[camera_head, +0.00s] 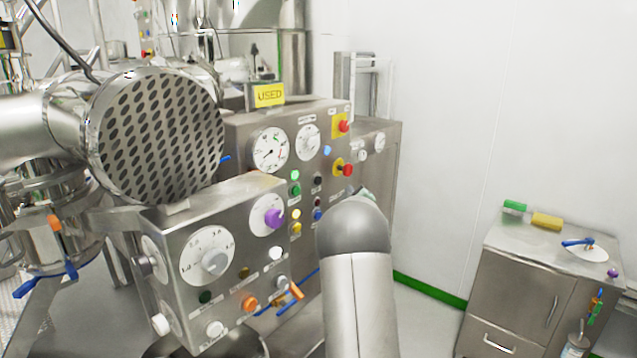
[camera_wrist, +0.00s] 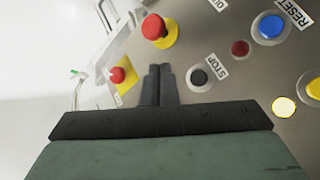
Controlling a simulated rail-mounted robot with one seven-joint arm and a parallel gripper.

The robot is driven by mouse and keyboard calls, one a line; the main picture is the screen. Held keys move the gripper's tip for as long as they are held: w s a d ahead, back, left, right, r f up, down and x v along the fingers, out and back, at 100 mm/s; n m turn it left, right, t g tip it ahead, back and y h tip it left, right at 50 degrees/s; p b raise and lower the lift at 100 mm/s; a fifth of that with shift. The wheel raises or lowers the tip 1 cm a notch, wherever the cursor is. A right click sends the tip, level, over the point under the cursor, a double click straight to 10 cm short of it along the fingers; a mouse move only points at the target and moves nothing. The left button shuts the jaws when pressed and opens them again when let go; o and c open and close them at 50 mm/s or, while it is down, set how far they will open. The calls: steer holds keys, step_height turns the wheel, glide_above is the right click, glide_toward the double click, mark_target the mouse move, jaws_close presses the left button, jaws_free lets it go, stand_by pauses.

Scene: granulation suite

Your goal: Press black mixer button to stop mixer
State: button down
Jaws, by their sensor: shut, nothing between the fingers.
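The black mixer button (camera_wrist: 199,77) is a small round button in a pale ring, with a STOP label (camera_wrist: 213,67) beside it. In the head view the black button (camera_head: 318,180) appears on the steel control panel (camera_head: 225,150), up and left of my arm's rounded joint. My gripper (camera_wrist: 159,70) is shut and empty in the wrist view. Its fingertips point at the panel just left of the black button, with a small gap between them in the picture. I cannot tell whether the tips touch the panel. In the head view my arm mostly hides the gripper.
Near the fingers are a red emergency knob (camera_wrist: 154,27), another red knob (camera_wrist: 117,74), a small red button (camera_wrist: 240,48), a blue RESET button (camera_wrist: 270,27) and a lit yellow button (camera_wrist: 284,107). A lower control box (camera_head: 230,250) stands in front. A steel cabinet (camera_head: 520,285) stands right.

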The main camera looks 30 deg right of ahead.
mark_target(318, 181)
steer(key=w+a+p, duration=0.1)
steer(key=w+a, duration=0.1)
steer(key=w, duration=0.6)
steer(key=shift+w+a+p, duration=0.15)
steer(key=shift+a+p, duration=0.15)
stand_by(1.8)
steer(key=shift+w+a+b, duration=0.15)
steer(key=shift+w+b, duration=0.25)
steer(key=shift+b, duration=0.25)
